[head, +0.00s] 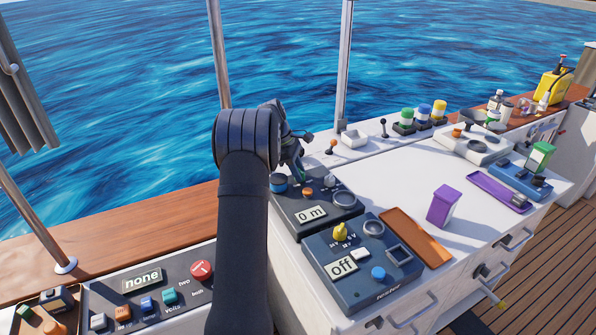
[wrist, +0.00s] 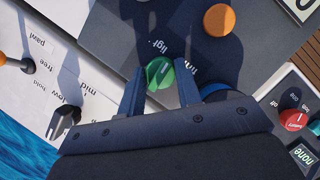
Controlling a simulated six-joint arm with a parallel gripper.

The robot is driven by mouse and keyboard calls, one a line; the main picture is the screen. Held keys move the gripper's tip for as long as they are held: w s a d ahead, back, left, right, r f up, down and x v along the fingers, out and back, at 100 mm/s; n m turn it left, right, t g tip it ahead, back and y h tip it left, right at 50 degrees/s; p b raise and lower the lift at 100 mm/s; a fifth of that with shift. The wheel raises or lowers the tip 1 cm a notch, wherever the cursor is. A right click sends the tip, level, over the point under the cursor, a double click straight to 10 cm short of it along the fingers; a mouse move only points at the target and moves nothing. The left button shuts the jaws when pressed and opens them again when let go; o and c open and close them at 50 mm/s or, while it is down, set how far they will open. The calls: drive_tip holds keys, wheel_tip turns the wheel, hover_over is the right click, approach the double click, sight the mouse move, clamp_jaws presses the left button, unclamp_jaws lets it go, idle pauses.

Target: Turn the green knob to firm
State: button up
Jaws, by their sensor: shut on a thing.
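The green knob (wrist: 160,73) sits on a dark panel in the wrist view, between the two fingers of my gripper (wrist: 160,88). My gripper is shut on it. The label "light" is printed just above the knob, and another label, partly shaded and likely "firm", lies to its right. I cannot tell which label the knob points at. In the head view my gripper (head: 293,165) is low at the far left corner of the dark panel with the "0 m" display (head: 311,216). My arm largely hides the knob there.
An orange knob (wrist: 218,20) and a blue knob (wrist: 214,90) are close to my gripper. A black fork-shaped lever (wrist: 63,121) stands to the left. In the head view, a panel with a yellow knob (head: 340,231) reads "off", and a purple box (head: 444,206) stands on the white top.

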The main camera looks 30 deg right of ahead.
sight(302, 173)
drive_tip(key=m+y, duration=0.1)
drive_tip(key=m, duration=0.1)
drive_tip(key=m+g, duration=0.1)
drive_tip(key=m, duration=0.2)
drive_tip(key=shift+w+d+m+y, duration=0.1)
drive_tip(key=shift+d+m+y, duration=0.05)
drive_tip(key=shift+m+y, duration=0.2)
drive_tip(key=shift+d+m+y, duration=0.1)
drive_tip(key=shift+m+y, duration=0.85)
drive_tip(key=shift+m, duration=1.1)
drive_tip(key=o, duration=1)
wheel_tip(302, 173, up, 4)
drive_tip(key=shift+r, duration=0.25)
drive_tip(key=s+d+r, duration=0.1)
drive_tip(key=s+r, duration=0.1)
drive_tip(key=s, duration=0.1)
drive_tip(key=s+d+r, duration=0.2)
drive_tip(key=s, duration=0.2)
drive_tip(key=s+d+r, duration=0.2)
drive_tip(key=s, duration=0.1)
drive_tip(key=shift+s+r, duration=0.25)
